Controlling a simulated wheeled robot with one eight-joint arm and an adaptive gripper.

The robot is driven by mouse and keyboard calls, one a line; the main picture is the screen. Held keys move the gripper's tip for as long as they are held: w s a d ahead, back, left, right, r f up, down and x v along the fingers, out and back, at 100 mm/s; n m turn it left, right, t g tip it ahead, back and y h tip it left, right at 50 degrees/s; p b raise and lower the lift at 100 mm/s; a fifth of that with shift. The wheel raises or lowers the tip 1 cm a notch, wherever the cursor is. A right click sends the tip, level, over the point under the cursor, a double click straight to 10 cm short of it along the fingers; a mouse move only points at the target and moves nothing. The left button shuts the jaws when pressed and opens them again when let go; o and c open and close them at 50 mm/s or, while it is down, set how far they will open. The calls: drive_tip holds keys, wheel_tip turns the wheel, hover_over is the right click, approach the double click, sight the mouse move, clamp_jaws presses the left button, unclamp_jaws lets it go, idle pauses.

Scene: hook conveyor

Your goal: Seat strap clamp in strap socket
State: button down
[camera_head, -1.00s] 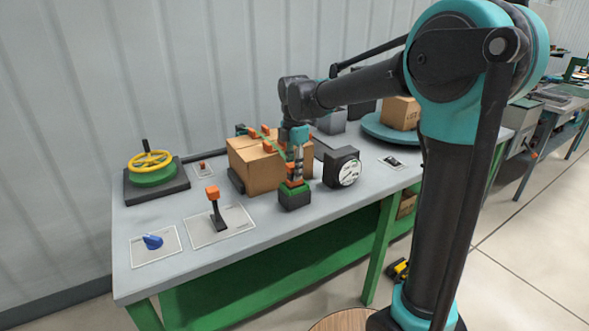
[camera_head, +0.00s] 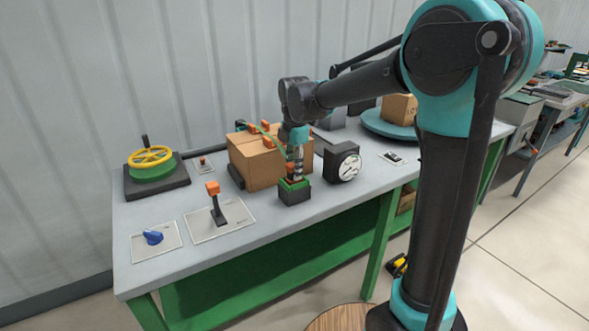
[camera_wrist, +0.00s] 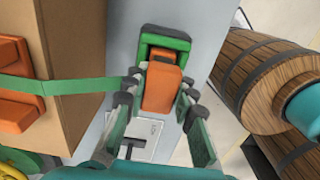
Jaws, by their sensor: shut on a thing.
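The strap socket (camera_head: 295,191) is a dark block with a green top rim near the bench's front edge. In the wrist view its green rim (camera_wrist: 168,42) surrounds a dark opening. My gripper (camera_head: 294,172) is above the socket, pointing down. It is shut on the orange strap clamp (camera_wrist: 161,88), which lies between both fingers. The clamp's far end overlaps the near side of the opening in the wrist view. I cannot tell whether it is inside or how deep. A green strap (camera_wrist: 70,86) runs from the carton's side towards the clamp, partly hidden by a finger.
The strapped cardboard carton (camera_head: 257,168) stands left of my gripper. A round gauge (camera_head: 344,164) stands close on the right. An orange-topped lever (camera_head: 215,200), blue knob (camera_head: 153,238) and yellow handwheel (camera_head: 150,159) are further left. Wooden barrels (camera_wrist: 262,75) show in the wrist view.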

drive_tip(key=c, duration=1.2)
unclamp_jaws()
drive_tip(key=shift+o, duration=0.2)
wheel_tip(320, 180, up, 12)
drive_tip(key=shift+f, duration=0.15)
drive_tip(key=s+d+f+m+t, duration=0.2)
drive_tip(key=s+d+f+m, duration=0.7)
drive_tip(key=d+f+m, duration=0.3)
drive_tip(key=s+d+f+m+t, duration=0.2)
drive_tip(key=s+d+f+m, duration=0.8)
drive_tip(key=f, duration=0.4)
drive_tip(key=d+m, duration=0.1)
drive_tip(key=m, duration=0.1)
drive_tip(key=shift+s+d+m, duration=0.15)
drive_tip(key=shift+d+m, duration=0.2)
drive_tip(key=shift+m, duration=0.05)
